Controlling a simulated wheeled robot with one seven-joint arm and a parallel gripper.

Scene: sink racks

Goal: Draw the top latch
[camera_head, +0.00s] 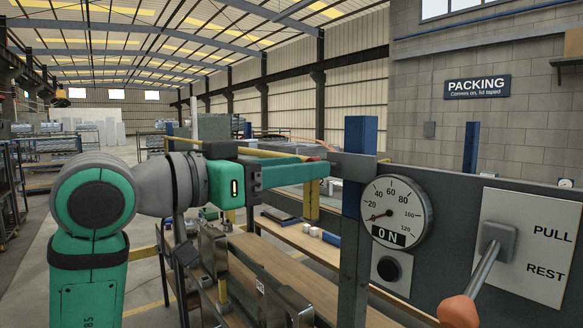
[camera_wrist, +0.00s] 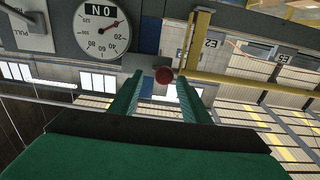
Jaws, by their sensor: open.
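A dark red round knob (camera_wrist: 164,75) shows in the wrist view, in front of a grey bracket (camera_wrist: 138,63). It looks like the end of the top latch. My gripper (camera_wrist: 160,84) is open, with one green finger on each side of the knob; I cannot tell whether either touches it. The fingers mostly hide the knob there.
A lever with an orange grip (camera_head: 459,312) juts from the plate marked PULL and REST (camera_head: 528,245). Wooden shelves (camera_head: 300,275) lie below. A yellow post (camera_wrist: 189,45) stands near the knob.

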